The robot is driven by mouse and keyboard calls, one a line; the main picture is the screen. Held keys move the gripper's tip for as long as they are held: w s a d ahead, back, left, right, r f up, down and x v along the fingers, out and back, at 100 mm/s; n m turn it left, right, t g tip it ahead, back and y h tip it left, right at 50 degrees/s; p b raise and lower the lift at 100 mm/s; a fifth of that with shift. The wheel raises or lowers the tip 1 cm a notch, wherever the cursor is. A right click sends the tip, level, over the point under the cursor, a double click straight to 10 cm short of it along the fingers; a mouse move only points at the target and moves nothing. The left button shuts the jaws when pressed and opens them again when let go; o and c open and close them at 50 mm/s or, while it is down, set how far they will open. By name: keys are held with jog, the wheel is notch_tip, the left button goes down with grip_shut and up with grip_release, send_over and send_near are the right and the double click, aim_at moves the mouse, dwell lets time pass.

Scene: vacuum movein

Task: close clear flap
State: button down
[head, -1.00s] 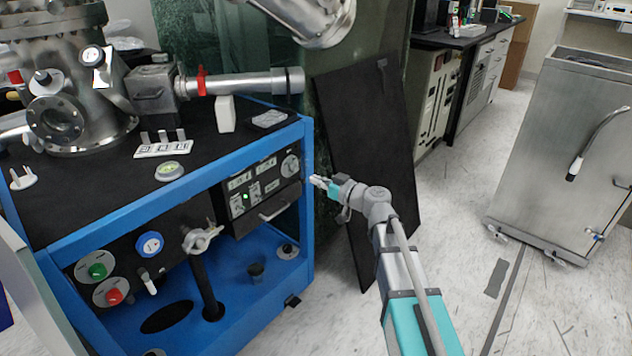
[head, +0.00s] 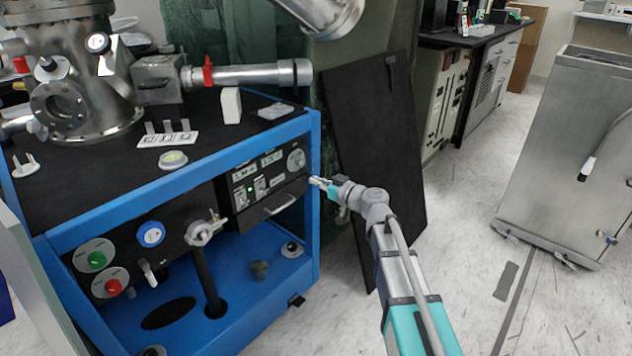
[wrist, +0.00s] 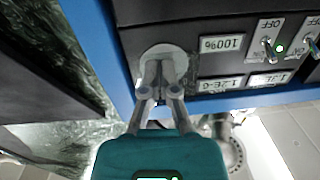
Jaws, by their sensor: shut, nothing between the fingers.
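My gripper (head: 322,183) is shut and empty beside the right front post of the blue cart (head: 315,150). In the wrist view my gripper (wrist: 160,68) has its fingers together, overlapping the round dial (wrist: 174,52) of the black control panel; I cannot tell if they touch it. The panel (head: 262,187) shows in the head view with the dial (head: 296,159), toggle switches (head: 260,188), labels and a handle (head: 280,206). In the wrist view the panel is upside down. I cannot make out a clear flap with certainty.
A metal vacuum chamber (head: 75,85) and a horizontal tube (head: 250,75) stand on the cart's top. A black board (head: 375,150) leans behind my gripper. A steel cabinet (head: 555,150) stands at right. The floor (head: 465,240) between is mostly open.

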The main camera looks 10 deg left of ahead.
dwell(0.5)
jog(key=shift+s, duration=0.1)
jog(key=s+d+f+b, duration=0.5)
jog(key=d+f+b, duration=0.1)
jog(key=d, duration=0.4)
jog(key=shift+d+f, duration=0.15)
jog(key=shift+f, duration=0.05)
dwell(0.4)
jog(key=shift+s, duration=0.1)
